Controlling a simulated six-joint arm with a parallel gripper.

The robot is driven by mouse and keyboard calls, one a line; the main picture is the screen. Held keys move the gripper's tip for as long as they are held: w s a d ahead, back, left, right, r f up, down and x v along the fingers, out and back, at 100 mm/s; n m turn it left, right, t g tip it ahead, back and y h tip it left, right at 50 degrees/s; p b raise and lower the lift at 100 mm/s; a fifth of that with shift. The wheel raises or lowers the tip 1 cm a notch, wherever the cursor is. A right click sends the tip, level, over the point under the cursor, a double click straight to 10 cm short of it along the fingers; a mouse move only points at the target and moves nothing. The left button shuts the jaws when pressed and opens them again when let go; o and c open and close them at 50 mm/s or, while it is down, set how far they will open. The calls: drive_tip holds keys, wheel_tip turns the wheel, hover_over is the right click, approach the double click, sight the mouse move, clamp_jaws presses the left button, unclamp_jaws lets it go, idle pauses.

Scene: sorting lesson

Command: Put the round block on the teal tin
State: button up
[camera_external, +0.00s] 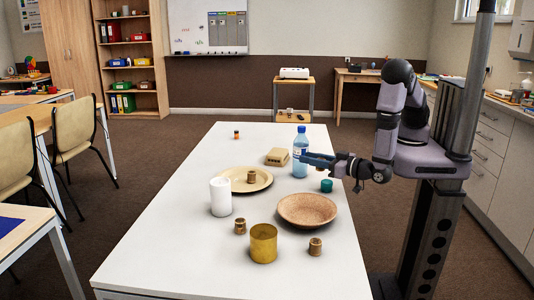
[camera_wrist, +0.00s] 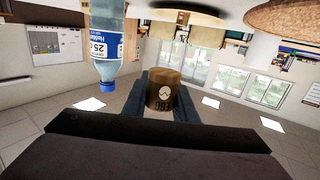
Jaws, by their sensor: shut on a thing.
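My gripper (camera_external: 312,159) is over the table, beside the bottle and above the teal tin. In the wrist view, which is upside down, it is shut on a round wooden block (camera_wrist: 164,91) with dark markings on its face. In the external view I cannot make out the held block. The teal tin (camera_external: 327,186) is small and stands on the table to the right of the bottle, behind the brown bowl. I cannot make out the tin in the wrist view.
A water bottle (camera_external: 300,153) stands close to my gripper, also in the wrist view (camera_wrist: 106,45). The brown bowl (camera_external: 307,210), a beige plate (camera_external: 232,178) bearing a small barrel, a white cylinder (camera_external: 220,197), a gold tin (camera_external: 263,244) and a tan box (camera_external: 277,157) stand around. The front left is clear.

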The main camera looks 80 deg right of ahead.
sight(327, 186)
drive_tip(key=s+d+r+m+g+h, duration=0.1)
drive_tip(key=s+d+r+m+h, duration=0.1)
drive_tip(key=s+d+r, duration=0.3)
drive_tip(key=shift+w+d+f+b, duration=0.1)
drive_tip(key=shift+w+f, duration=0.1)
drive_tip(key=shift+f, duration=1.8)
drive_tip(key=shift+w+d+f+b, duration=0.15)
drive_tip(key=shift+w+f, duration=0.1)
drive_tip(key=shift+f, duration=1.7)
drive_tip(key=shift+w+d+f+b, duration=0.1)
drive_tip(key=shift+w+f, duration=0.1)
drive_tip(key=shift+f, duration=1.8)
drive_tip(key=shift+f, duration=0.15)
drive_tip(key=o, duration=1)
